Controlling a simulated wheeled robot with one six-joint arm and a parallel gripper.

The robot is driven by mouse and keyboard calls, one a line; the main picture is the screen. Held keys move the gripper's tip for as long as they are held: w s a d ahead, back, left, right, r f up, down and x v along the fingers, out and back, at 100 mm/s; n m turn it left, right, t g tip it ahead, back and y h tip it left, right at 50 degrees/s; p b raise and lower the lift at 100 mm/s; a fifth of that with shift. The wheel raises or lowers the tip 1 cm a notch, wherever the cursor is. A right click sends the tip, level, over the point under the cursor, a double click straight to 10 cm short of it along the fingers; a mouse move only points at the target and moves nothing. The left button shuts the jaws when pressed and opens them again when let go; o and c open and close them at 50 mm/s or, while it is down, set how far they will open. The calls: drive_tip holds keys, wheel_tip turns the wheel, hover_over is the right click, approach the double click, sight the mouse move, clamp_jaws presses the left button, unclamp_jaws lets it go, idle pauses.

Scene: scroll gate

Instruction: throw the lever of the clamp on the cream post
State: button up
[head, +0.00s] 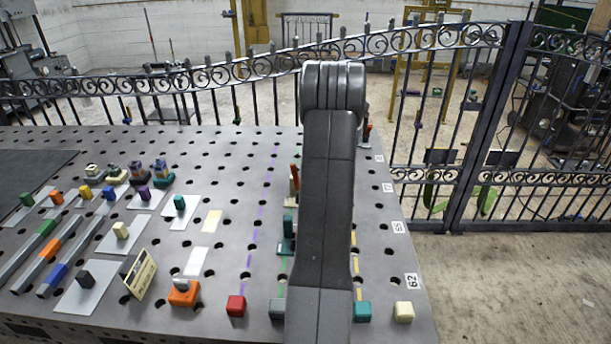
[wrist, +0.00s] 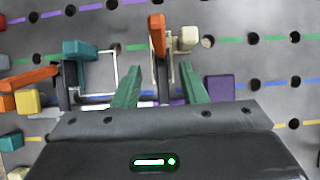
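In the wrist view, a clamp with an orange lever (wrist: 157,36) stands near the top middle, with a cream block (wrist: 188,38) just right of it, apparently the cream post's. In the head view an orange lever (head: 295,170) stands upright over a cream part (head: 293,190), partly hidden by my arm. My gripper (wrist: 160,70) has its two green fingers apart, one on each side of the lever's dark arm. Nothing is held between them. Whether a finger touches the clamp cannot be told. In the head view my gripper is hidden behind my arm.
A teal block (wrist: 80,50) and an orange lever (wrist: 30,77) with a yellow block (wrist: 28,101) stand left in the wrist view; a purple block (wrist: 220,88) stands right. Other coloured blocks fill the table's left. A black scroll gate (head: 470,130) stands behind.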

drive_tip(key=v, duration=0.7)
drive_tip(key=shift+d, duration=0.1)
drive_tip(key=shift+c, duration=0.2)
